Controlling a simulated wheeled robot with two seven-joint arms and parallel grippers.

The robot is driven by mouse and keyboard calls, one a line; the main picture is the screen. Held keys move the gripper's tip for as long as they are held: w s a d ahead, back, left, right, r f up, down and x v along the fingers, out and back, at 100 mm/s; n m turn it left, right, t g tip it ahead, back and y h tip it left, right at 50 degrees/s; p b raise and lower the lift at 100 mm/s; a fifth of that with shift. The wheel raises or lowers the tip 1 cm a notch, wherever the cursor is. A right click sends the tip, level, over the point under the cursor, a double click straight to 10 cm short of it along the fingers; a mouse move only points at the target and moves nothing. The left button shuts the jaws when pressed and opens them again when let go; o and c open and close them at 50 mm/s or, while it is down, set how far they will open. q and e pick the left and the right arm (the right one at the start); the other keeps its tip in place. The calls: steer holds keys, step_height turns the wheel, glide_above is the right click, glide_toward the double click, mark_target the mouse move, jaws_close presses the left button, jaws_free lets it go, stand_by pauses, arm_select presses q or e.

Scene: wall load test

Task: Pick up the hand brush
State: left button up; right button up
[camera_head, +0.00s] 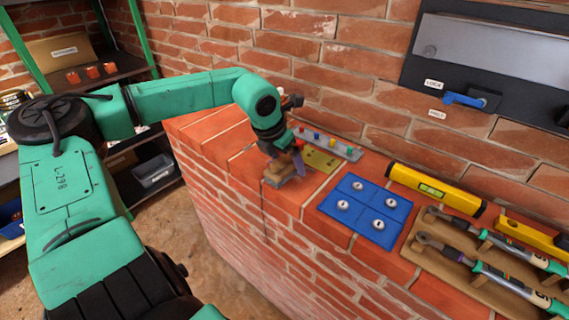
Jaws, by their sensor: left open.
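A small tan and brown block, seemingly the hand brush (277,175), lies on top of the brick wall near its left front edge. My left arm reaches in from the left, and my left gripper (291,159) points down right at the brush. The gripper is open. It partly hides the brush, and I cannot tell whether the fingers are around it or beside it. My right gripper is not in view.
Behind the gripper are a yellow-green plate (320,159) and a grey strip with coloured knobs (330,143). To the right lie a blue panel (366,211), a yellow level (436,190) and a wooden tray (428,255) with torque wrenches. Shelves (113,66) stand at left.

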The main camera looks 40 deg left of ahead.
arm_select(q)
steer(key=shift+w+f, duration=0.25)
steer(key=shift+f, duration=0.3)
jaws_close()
steer(key=shift+r, duration=0.15)
step_height(320, 180, up, 20)
